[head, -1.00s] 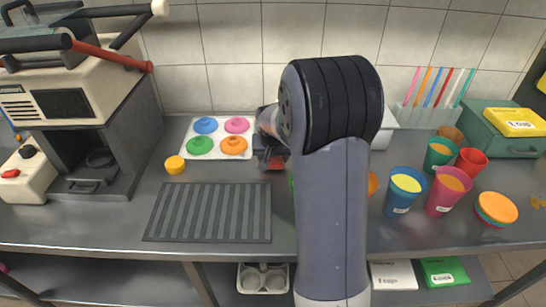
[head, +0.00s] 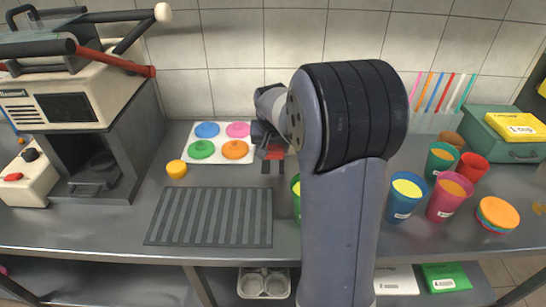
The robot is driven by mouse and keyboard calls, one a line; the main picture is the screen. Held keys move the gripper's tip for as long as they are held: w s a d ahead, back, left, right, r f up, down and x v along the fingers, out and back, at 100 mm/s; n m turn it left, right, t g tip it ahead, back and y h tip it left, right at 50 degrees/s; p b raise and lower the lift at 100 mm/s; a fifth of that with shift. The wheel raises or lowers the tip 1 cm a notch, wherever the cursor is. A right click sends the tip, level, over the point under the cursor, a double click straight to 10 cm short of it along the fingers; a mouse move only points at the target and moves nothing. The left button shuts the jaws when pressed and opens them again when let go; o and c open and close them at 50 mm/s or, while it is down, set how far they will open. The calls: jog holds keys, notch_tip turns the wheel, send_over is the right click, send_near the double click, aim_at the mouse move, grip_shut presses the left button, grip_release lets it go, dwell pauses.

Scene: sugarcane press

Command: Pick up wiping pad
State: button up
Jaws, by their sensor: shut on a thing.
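My gripper (head: 273,166) is at the back middle of the counter, just right of the white lid tray. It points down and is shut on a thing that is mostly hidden. A small red patch (head: 277,151) shows at the jaws; it may be the wiping pad or part of my gripper, I cannot tell which. No other wiping pad can be made out clearly. My arm covers the counter right of the gripper.
The white tray (head: 218,160) holds several coloured lids. A yellow round piece (head: 176,169) and a ridged grey mat (head: 208,217) lie on the counter (head: 150,222). The press (head: 85,125) stands left. Cups (head: 404,196), bowls (head: 497,213) and a green box (head: 505,138) stand right.

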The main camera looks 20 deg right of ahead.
jog(key=s+a+b, duration=0.1)
jog(key=s+a, duration=0.3)
jog(key=a, duration=0.4)
jog(key=s+a+b, duration=0.1)
jog(key=s+a, duration=0.4)
jog(key=a, duration=0.4)
jog(key=shift+r, duration=0.35)
jog(key=o, duration=0.6)
jog(key=c, duration=0.3)
